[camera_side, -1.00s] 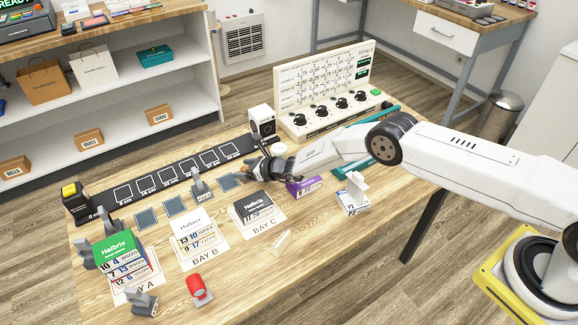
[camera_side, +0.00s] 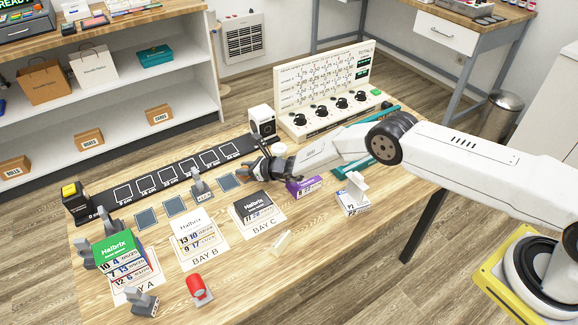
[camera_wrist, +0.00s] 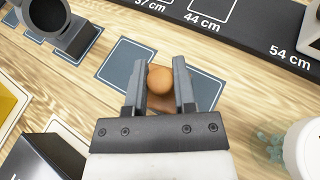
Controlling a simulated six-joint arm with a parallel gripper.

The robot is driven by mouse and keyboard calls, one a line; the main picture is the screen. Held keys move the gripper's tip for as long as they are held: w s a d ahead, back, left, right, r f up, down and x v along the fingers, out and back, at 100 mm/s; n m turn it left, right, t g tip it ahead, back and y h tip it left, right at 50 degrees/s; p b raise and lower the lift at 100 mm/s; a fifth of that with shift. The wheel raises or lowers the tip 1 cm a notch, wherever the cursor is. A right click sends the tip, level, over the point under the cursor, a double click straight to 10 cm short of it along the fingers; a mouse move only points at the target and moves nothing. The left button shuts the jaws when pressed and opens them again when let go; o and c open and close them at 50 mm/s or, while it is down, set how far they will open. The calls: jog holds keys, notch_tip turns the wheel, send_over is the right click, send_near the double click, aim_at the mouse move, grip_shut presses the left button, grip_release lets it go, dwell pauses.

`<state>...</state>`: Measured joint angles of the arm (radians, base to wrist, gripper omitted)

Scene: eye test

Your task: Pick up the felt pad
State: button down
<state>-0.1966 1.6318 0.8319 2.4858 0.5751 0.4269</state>
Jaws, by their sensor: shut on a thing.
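My gripper (camera_wrist: 160,72) has its two grey fingers closed on a round orange-brown knob (camera_wrist: 160,80), with a darker brown part partly showing below it. I take this to be the felt pad; its flat part is mostly hidden by the fingers. Behind the fingers lies a blue-grey square mat (camera_wrist: 207,88). I cannot tell whether the held thing touches it.
The dark measuring strip (camera_side: 165,175) runs behind several square mats. A grey stand (camera_side: 199,185) is left of my gripper. A purple box (camera_side: 303,187) and a white-and-blue box (camera_side: 352,197) stand right. A white jar (camera_wrist: 305,150) is close. The front right table is clear.

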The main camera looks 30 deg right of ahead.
aim_at(245, 167)
jog(key=shift+r, duration=0.15)
jog(key=shift+r, duration=1.55)
jog(key=shift+s+d+r, duration=0.1)
jog(key=shift+s+r, duration=0.4)
jog(key=s+d+r, duration=0.3)
jog(key=s+r, duration=0.5)
jog(key=s, duration=0.4)
jog(key=shift+s+r, duration=0.3)
jog(key=shift+d, duration=0.1)
